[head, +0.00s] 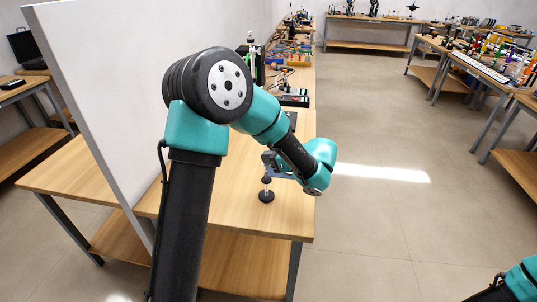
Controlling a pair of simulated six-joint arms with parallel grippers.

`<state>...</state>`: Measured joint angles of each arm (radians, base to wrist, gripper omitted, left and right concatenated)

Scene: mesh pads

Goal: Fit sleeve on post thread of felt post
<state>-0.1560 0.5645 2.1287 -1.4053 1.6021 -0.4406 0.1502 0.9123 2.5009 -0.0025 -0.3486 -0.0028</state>
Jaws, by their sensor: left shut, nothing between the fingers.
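The felt post (266,195) is a small dark piece with a round black base and a thin stem. It stands upright near the front right of the wooden table. My left gripper (268,166) is just above the post, at the end of my teal and black arm. It is shut with nothing in it. A small pale part shows at the top of the post, just under the fingers; I cannot tell whether it is the sleeve or whether the fingers touch it. My right gripper is not in view; only part of my right arm shows at the bottom right.
The wooden table (236,222) is clear around the post, with its right edge close by. A white partition (105,90) stands along the left. Tools and parts (292,98) lie farther back. Other benches (490,72) stand across the floor at right.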

